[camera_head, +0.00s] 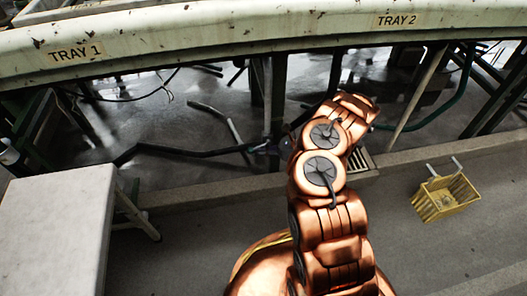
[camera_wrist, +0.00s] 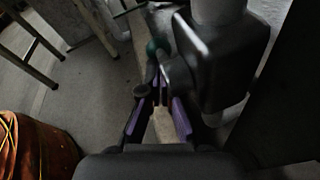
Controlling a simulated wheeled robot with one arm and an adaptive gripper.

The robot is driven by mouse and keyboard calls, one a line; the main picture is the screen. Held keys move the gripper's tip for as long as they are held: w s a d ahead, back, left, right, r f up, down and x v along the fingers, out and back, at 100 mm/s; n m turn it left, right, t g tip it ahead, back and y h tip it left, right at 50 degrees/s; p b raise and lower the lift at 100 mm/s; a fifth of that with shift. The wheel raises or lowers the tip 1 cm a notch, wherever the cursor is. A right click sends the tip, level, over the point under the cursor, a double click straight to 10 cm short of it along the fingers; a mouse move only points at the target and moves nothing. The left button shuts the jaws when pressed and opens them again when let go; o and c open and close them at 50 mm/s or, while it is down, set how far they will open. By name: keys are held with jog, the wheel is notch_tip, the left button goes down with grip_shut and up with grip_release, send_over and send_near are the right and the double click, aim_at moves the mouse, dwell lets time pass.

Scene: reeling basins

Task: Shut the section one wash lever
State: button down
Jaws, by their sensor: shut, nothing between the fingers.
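In the wrist view my gripper (camera_wrist: 160,98) has purple-sided fingers, shut with nothing held. Just beyond the fingertips is a small dark green knob (camera_wrist: 154,46), next to a grey metal fitting on a dark box-shaped housing (camera_wrist: 222,62). This may be the wash lever, but no label shows and I cannot tell which way it is set. I cannot tell whether the fingertips touch it. In the head view my copper arm reaches toward the frame under the trays, and it hides my gripper.
A curved rail with TRAY 1 (camera_head: 75,53) and TRAY 2 (camera_head: 397,20) labels runs across the top of the head view. Pipes and legs fill the wet space below. A pale table (camera_head: 50,235) stands at left, a yellow basket (camera_head: 446,197) on the floor at right.

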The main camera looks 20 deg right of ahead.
jog(key=shift+a+g+y, duration=0.3)
jog(key=shift+a+g, duration=0.1)
jog(key=shift+a, duration=0.7)
dwell(0.3)
jog(key=s+d+f+p, duration=0.1)
jog(key=s+d+f, duration=0.1)
jog(key=d, duration=0.4)
jog(key=s+d+f+p, duration=0.1)
jog(key=s+d+f, duration=0.1)
jog(key=s+d, duration=0.2)
jog(key=d, duration=0.3)
jog(key=shift+d+t, duration=0.2)
jog(key=shift+t, duration=0.2)
dwell(0.4)
